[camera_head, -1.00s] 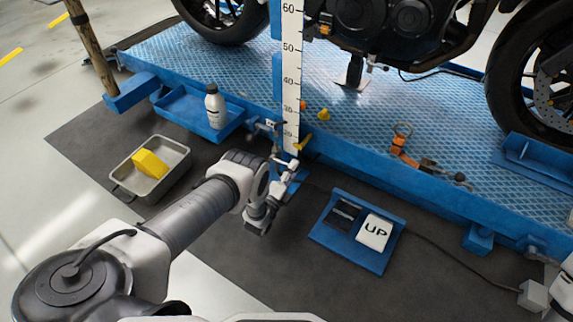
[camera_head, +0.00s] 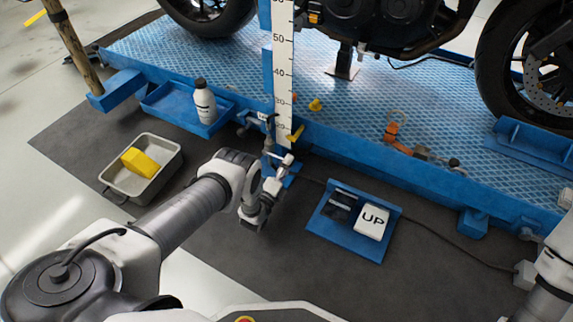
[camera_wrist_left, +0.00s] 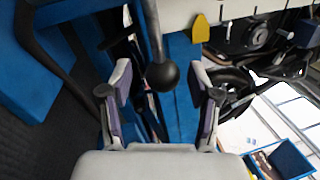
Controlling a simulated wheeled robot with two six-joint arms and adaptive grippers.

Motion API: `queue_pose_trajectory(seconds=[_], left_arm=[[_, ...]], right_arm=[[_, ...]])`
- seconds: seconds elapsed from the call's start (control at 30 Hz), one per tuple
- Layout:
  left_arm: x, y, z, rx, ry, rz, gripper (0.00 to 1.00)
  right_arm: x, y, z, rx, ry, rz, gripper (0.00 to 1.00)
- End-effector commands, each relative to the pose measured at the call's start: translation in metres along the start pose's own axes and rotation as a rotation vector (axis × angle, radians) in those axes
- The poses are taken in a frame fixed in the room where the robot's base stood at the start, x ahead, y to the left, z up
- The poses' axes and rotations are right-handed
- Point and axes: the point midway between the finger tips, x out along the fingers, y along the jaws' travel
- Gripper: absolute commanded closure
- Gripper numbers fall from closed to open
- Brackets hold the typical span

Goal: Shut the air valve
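In the left wrist view a grey rod with a black ball knob (camera_wrist_left: 162,76) hangs between the two fingers of my left gripper (camera_wrist_left: 160,98). It looks like a valve lever, but I cannot tell if it is open or shut. The fingers are spread on either side of it, with gaps showing. In the head view my left gripper (camera_head: 277,170) is low at the blue lift's front edge, by the foot of the white ruler. The lever is not clear there, partly hidden by the gripper. My right gripper is out of view.
A yellow pointer (camera_head: 296,133) sits by the ruler (camera_head: 284,70). A blue pedal box marked UP (camera_head: 345,242) lies to the right. A tray with a yellow block (camera_head: 138,162) and a white bottle (camera_head: 204,102) are left. A motorcycle stands on the lift deck (camera_head: 350,115).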

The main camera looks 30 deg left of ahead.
Motion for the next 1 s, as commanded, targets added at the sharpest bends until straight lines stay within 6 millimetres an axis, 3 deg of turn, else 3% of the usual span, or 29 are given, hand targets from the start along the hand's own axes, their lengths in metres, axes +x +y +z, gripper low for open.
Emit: queue_pose_trajectory(seconds=[0.27, 0.37, 0.7, 0.83, 1.0], left_arm=[[-0.006, 0.0, 0.0, -0.001, 0.0, 0.0, 0.39], [-0.022, 0.0, 0.0, -0.001, 0.0, 0.003, 0.39], [-0.104, 0.001, 0.0, 0.0, 0.0, 0.002, 0.39], [-0.118, 0.0, 0.0, 0.0, 0.0, 0.0, 0.39], [-0.12, 0.0, 0.0, 0.0, 0.0, -0.001, 0.39]], right_arm=[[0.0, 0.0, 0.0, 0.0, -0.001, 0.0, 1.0], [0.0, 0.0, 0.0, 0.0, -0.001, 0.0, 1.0], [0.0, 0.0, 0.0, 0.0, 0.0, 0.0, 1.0], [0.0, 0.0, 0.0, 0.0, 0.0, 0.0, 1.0], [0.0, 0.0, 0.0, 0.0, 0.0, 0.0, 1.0]])
